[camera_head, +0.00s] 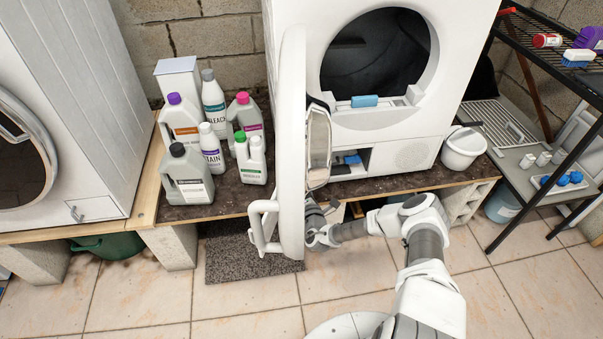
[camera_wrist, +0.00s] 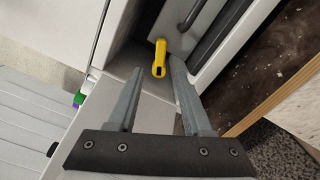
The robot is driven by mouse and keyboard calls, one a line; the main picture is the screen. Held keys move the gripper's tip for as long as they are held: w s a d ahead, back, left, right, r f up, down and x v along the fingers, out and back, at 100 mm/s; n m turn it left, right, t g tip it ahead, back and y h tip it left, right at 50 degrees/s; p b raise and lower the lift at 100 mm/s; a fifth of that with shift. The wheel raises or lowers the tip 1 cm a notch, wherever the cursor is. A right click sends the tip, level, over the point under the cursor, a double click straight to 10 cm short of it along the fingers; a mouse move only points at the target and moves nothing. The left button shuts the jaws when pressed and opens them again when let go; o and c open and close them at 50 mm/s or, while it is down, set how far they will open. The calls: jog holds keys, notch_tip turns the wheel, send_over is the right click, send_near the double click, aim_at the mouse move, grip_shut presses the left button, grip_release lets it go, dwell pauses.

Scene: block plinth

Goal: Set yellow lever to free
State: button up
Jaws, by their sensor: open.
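The yellow lever (camera_wrist: 160,58) is in the wrist view, inside a narrow grey recess low on a white machine. It shows as a short upright bar with a dark slot at its near end. My gripper (camera_wrist: 156,68) is open, its two grey fingers on either side of the lever's near end in the picture. I see no clear contact, and the depth gap is hard to tell. In the head view my gripper (camera_head: 314,214) is low beside the open white door (camera_head: 292,130), partly hidden. I cannot make out the lever there.
The open dryer (camera_head: 420,120) stands on a plinth with a dark top (camera_head: 222,193). Several detergent bottles (camera_head: 187,175) stand left of the door. A white bucket (camera_head: 462,148) and a black rack (camera_head: 540,60) are at right. The tiled floor (camera_head: 240,310) in front is mostly clear.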

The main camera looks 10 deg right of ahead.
jog(key=w+b, duration=0.1)
jog(key=w, duration=0.5)
jog(key=shift+w+b, duration=0.15)
jog(key=shift+b, duration=0.25)
jog(key=shift+c, duration=0.3)
grip_shut()
